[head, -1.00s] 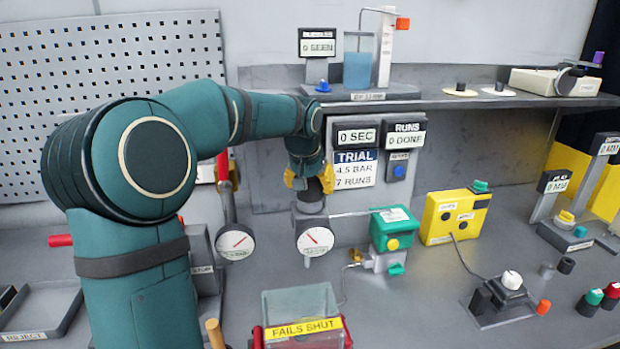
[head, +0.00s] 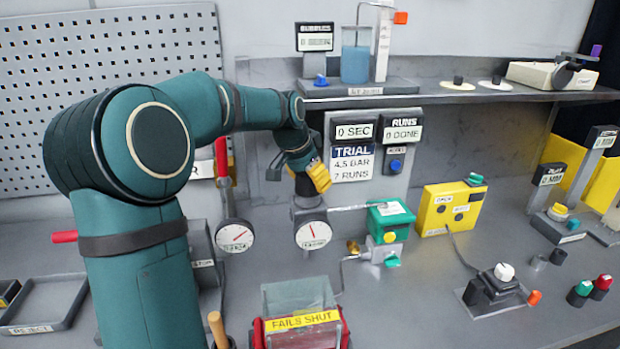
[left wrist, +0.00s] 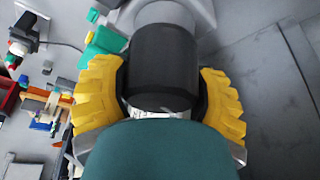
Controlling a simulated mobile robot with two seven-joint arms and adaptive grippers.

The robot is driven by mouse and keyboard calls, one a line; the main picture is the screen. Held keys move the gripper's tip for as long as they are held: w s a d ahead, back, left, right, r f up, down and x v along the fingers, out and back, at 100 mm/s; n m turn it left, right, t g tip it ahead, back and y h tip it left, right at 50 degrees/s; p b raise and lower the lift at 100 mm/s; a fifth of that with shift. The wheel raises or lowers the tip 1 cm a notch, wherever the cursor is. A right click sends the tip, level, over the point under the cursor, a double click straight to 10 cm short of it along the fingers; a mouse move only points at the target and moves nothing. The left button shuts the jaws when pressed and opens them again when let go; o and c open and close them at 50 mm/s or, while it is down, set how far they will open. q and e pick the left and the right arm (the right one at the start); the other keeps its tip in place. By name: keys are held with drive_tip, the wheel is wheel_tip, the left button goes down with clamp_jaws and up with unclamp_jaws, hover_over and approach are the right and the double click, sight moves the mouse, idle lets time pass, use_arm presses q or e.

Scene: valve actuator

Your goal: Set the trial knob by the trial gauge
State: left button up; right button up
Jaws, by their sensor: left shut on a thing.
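The black knob (head: 305,187) tops the grey regulator body (head: 308,210), above a white round gauge (head: 313,235). This gauge's red needle points nearly straight up; its small label is too blurred to read. In the left wrist view the knob (left wrist: 164,68) sits between the two yellow fingers of my left gripper (left wrist: 162,92). My left gripper (head: 317,179) is shut on the knob in the head view and partly hides it. A sign (head: 352,162) reads TRIAL, 4.5 BAR, 7 RUNS. My right gripper is not in view.
A second gauge (head: 235,237) stands at left. A green box (head: 390,217) and a yellow box (head: 449,208) stand to the right. The shelf (head: 450,95) overhangs behind.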

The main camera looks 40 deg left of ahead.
use_arm(q)
drive_tip(key=shift+w+r, duration=0.1)
drive_tip(key=shift+r, duration=0.15)
drive_tip(key=o, duration=0.9)
drive_tip(key=shift+o, duration=1.4)
drive_tip(key=shift+f, duration=0.15)
drive_tip(key=v, duration=1.2)
